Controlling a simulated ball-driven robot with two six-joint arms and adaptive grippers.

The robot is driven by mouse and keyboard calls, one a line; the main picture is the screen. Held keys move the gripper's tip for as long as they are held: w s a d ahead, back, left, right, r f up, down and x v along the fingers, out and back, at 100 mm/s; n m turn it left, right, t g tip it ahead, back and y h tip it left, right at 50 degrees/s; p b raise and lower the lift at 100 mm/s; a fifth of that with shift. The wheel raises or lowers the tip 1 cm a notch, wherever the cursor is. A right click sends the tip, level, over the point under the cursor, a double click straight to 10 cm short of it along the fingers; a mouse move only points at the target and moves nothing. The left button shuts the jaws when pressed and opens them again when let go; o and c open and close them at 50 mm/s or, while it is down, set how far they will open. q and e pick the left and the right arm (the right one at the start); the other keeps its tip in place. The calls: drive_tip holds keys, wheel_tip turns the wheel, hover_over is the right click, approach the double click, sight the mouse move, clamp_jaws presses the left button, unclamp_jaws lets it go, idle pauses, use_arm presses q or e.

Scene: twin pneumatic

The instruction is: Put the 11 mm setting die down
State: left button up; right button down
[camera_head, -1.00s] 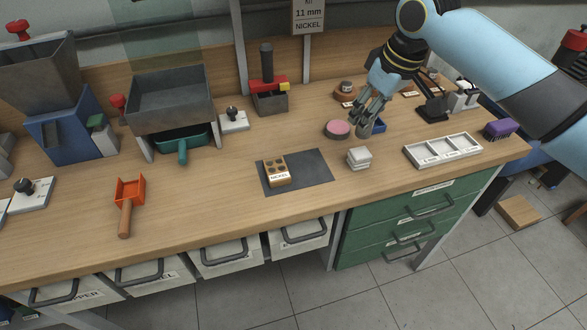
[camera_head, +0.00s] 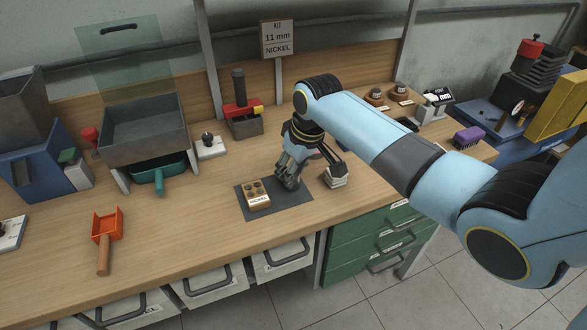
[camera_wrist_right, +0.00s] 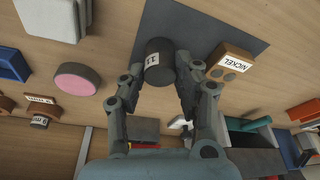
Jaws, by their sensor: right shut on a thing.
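The 11 mm setting die (camera_wrist_right: 158,62) is a dark grey cylinder with a white label reading 11, in the right wrist view. My right gripper (camera_wrist_right: 160,80) is shut on it. In the head view my right gripper (camera_head: 288,180) is over the right part of the dark grey mat (camera_head: 303,206), and the die is mostly hidden by the fingers. I cannot tell whether the die touches the mat. A wooden block labelled NICKEL (camera_head: 258,196) with several holes lies on the mat, left of the gripper. My left gripper is not in view.
A pink-topped round pad (camera_wrist_right: 76,79) shows in the wrist view. An orange scoop (camera_head: 105,235) lies at the left. A sign reading KIT 11 mm NICKEL (camera_head: 278,38) stands behind.

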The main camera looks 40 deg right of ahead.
drive_tip(key=shift+f, duration=0.1)
drive_tip(key=c, duration=0.9)
unclamp_jaws()
drive_tip(key=shift+c, duration=0.2)
drive_tip(key=v, duration=1.2)
